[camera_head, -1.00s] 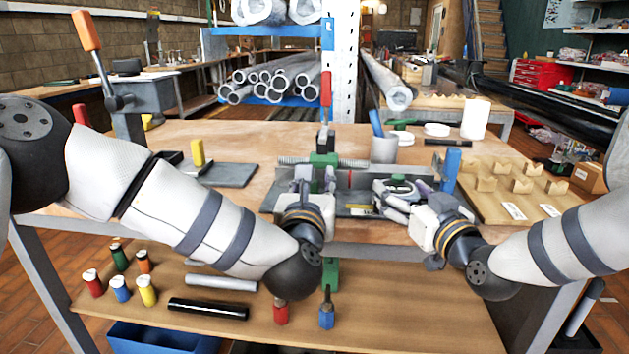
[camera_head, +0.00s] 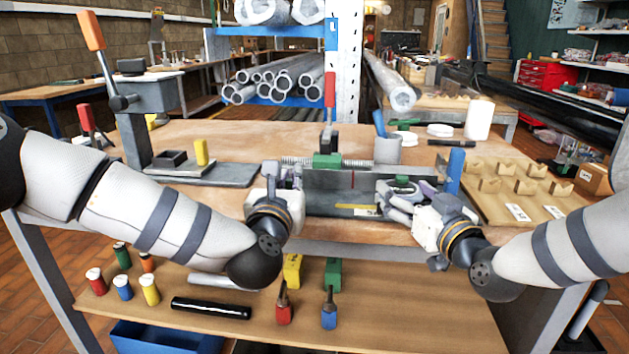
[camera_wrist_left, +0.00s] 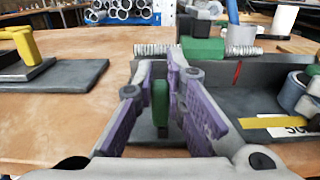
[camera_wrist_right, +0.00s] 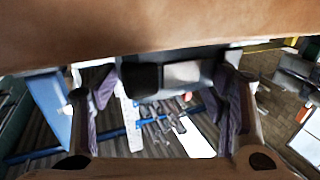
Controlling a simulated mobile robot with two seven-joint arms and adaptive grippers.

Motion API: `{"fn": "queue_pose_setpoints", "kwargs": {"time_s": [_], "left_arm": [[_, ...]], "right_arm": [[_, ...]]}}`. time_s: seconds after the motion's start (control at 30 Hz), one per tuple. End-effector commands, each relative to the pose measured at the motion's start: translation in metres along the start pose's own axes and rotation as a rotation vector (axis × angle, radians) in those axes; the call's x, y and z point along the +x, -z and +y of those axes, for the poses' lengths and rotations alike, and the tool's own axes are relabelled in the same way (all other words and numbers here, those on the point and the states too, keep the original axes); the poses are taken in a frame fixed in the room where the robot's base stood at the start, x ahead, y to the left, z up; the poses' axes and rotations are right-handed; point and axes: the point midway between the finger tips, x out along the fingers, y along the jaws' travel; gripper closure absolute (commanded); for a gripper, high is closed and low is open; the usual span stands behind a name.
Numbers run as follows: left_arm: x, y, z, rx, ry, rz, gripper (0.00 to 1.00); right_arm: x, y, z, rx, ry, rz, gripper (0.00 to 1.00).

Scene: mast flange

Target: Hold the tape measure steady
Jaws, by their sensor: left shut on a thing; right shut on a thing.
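The tape measure (camera_head: 403,184), grey with a green top, is at the right part of the grey metal channel (camera_head: 322,182). My right gripper (camera_head: 398,196) is shut on its sides; its grey and dark body (camera_wrist_right: 185,75) shows between the fingers in the right wrist view. A yellow strip (camera_head: 355,209) lies just left of it, and I cannot tell if they join. My left gripper (camera_head: 283,176) is at the channel's left end. In the left wrist view its purple-padded fingers (camera_wrist_left: 163,80) are shut on a narrow green piece (camera_wrist_left: 160,103), mostly hidden in the head view.
A green clamp (camera_head: 327,160) with a threaded rod stands behind the channel. A grey cup (camera_head: 388,150) is behind it, and a blue upright block (camera_head: 455,170) stands right of the tape measure. A board with wooden blocks (camera_head: 490,185) is further right. A lower shelf (camera_head: 400,300) carries several bottles.

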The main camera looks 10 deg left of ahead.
Motion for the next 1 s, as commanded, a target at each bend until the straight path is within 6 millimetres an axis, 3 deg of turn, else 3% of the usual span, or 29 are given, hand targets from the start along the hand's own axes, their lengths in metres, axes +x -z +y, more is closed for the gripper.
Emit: {"fn": "queue_pose_setpoints", "kwargs": {"time_s": [0.1, 0.2, 0.57, 0.6, 0.7, 1.0], "left_arm": [[0.001, 0.000, 0.030, -0.001, -0.008, 0.000, 1.00], [0.000, 0.000, 0.043, 0.000, -0.006, 0.000, 1.00], [0.000, 0.000, 0.049, 0.002, -0.004, -0.002, 1.00], [0.000, 0.000, 0.049, 0.002, -0.003, -0.002, 0.86], [0.000, 0.000, 0.049, 0.002, -0.003, -0.002, 0.67], [-0.002, 0.000, 0.048, 0.001, -0.001, -0.001, 0.67]], "right_arm": [[0.000, 0.001, 0.000, -0.003, 0.002, 0.001, 0.76], [0.000, 0.001, -0.001, -0.003, 0.002, 0.001, 0.76], [0.000, 0.001, 0.000, -0.003, 0.002, 0.001, 0.76], [0.000, 0.001, 0.000, -0.002, 0.002, 0.001, 0.76], [0.000, 0.001, 0.000, -0.002, 0.002, 0.001, 0.76], [0.000, 0.001, 0.000, -0.001, 0.001, 0.001, 0.76]]}}
